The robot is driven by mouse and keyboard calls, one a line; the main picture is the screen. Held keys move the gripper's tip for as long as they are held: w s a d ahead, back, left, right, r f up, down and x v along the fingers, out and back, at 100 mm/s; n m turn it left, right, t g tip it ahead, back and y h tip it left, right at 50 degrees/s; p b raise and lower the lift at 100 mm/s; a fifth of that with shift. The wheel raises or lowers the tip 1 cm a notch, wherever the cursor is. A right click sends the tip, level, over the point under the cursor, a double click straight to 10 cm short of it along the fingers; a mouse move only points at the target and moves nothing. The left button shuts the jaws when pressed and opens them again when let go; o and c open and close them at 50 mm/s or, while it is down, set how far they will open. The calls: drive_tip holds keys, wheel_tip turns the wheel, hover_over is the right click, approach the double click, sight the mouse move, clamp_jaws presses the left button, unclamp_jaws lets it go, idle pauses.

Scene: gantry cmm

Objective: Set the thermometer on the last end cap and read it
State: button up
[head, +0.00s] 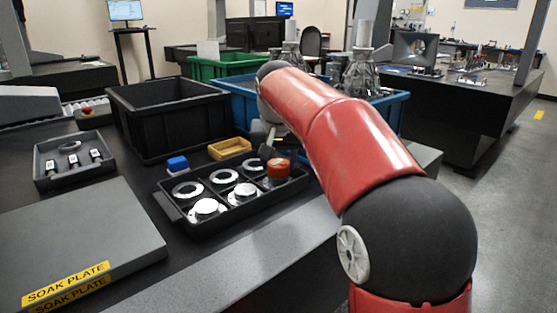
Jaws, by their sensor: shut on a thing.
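A black divided tray (178,213) stands on the dark table. Flat silver rings lie in its back row, and silver end caps (206,208) sit in its front left and front middle (243,193) compartments. An orange-red round thing (278,168), seemingly the thermometer, is at the front right compartment. It hides most of what lies under it, so I cannot tell whether it touches an end cap. My gripper (267,151) is just behind and above it, shut on it as far as I can see. My red arm hides part of the gripper. No reading is legible.
A grey soak plate (75,240) is at the front left. A small tray (75,178) with several small items lies behind it. A black bin (170,125), a blue block (177,164), a yellow bin (229,149) and a blue crate (240,100) stand behind the divided tray.

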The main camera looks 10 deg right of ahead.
drive_tip(key=o, duration=1.1)
drive_tip(key=shift+f, duration=0.15)
drive_tip(key=shift+r, duration=0.3)
drive_tip(key=d+p+v, duration=0.1)
drive_tip(key=p+v, duration=0.2)
drive_tip(key=v, duration=0.9)
drive_tip(key=shift+n+t+y, duration=0.3)
drive_tip(key=shift+n+t, duration=0.3)
drive_tip(key=shift+n, duration=0.2)
drive_tip(key=s+d+f, duration=0.2)
drive_tip(key=s+f, duration=0.5)
drive_tip(key=s, duration=0.2)
drive_tip(key=s+d+f, duration=0.3)
drive_tip(key=s+f, duration=0.4)
drive_tip(key=s, duration=0.2)
drive_tip(key=s+d+f, duration=0.2)
drive_tip(key=s+f, duration=0.5)
drive_tip(key=s, duration=0.2)
drive_tip(key=shift+d+f, duration=0.2)
drive_tip(key=shift+f, duration=0.15)
